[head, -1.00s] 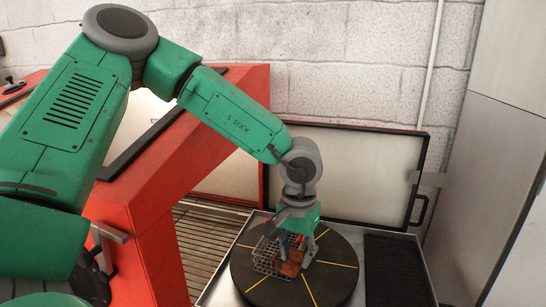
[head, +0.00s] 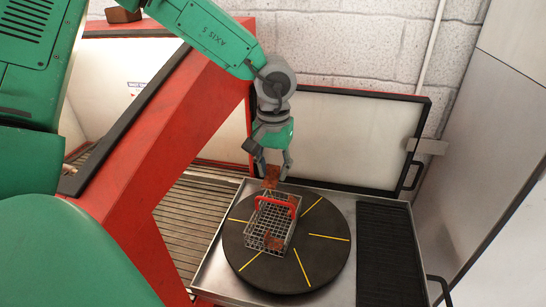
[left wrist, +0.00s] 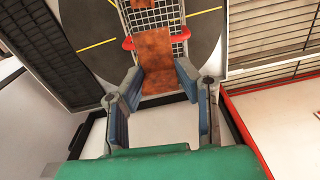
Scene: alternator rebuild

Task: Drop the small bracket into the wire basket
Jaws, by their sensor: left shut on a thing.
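My left gripper (head: 269,168) is above the back edge of the turntable, behind the wire basket. It is shut on a rusty brown bracket (head: 271,178), which hangs below the fingertips. In the left wrist view the bracket (left wrist: 155,48) sits between the two fingers (left wrist: 160,88), with the basket beyond it. The wire basket (head: 256,226) is a grey mesh box with a red handle (head: 277,203). Brown pieces (head: 273,241) show at the basket; whether they lie inside is hard to tell. My right gripper is not in view.
The basket stands on a black turntable (head: 325,262) with yellow lines, set in a metal tray (head: 208,280). A black ribbed mat (head: 383,250) lies to the right. A red frame (head: 130,200) stands at left, and a framed panel (head: 345,140) behind.

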